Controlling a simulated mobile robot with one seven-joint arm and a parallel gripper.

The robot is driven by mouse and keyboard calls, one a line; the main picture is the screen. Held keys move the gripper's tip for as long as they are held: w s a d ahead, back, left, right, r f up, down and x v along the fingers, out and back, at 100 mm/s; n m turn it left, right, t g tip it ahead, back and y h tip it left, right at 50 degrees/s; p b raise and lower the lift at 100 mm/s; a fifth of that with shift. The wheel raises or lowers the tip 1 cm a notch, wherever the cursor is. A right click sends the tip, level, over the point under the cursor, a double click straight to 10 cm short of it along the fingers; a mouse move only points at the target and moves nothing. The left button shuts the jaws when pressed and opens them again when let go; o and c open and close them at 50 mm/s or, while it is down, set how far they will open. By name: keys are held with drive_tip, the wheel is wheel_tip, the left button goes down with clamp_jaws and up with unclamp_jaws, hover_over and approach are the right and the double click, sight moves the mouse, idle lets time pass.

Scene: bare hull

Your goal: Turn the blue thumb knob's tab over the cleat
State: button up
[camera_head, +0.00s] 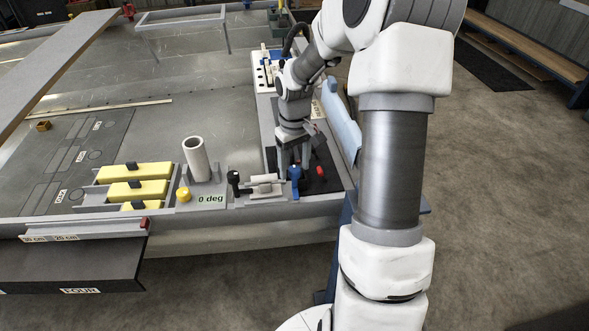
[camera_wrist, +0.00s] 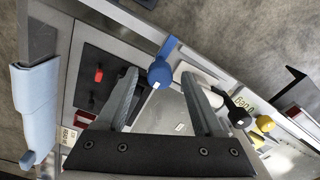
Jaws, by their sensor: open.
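The blue thumb knob (camera_head: 295,173) stands near the front edge of the bench, at the right end of a small grey fixture. In the wrist view the knob (camera_wrist: 160,73) has a round head, and its blue tab (camera_wrist: 170,46) points up the picture towards the bench edge. My gripper (camera_head: 293,164) is open and empty, pointing down just behind the knob. In the wrist view the knob appears between the fingertips of my gripper (camera_wrist: 160,76); I cannot tell whether they touch it. I cannot make out the cleat clearly.
A white cylinder (camera_head: 265,182) and a black knob (camera_head: 234,181) are left of the blue knob. A red knob (camera_head: 320,172) on a dark panel is to the right. A light blue padded piece (camera_head: 341,120) lies along the right edge. Yellow blocks (camera_head: 134,172) sit further left.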

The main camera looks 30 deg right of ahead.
drive_tip(key=shift+f, duration=0.15)
clamp_jaws()
idle(0.4)
drive_tip(key=shift+m, duration=0.4)
drive_tip(key=m+p, duration=0.1)
drive_tip(key=m, duration=0.2)
drive_tip(key=shift+m+p, duration=0.3)
drive_tip(key=shift+m, duration=0.1)
drive_tip(key=m+p, duration=0.1)
drive_tip(key=m, duration=0.3)
drive_tip(key=shift+m+p, duration=0.3)
drive_tip(key=m+p, duration=0.2)
drive_tip(key=m, duration=0.2)
drive_tip(key=m+p, duration=0.2)
drive_tip(key=m, duration=0.2)
drive_tip(key=shift+m, duration=0.5)
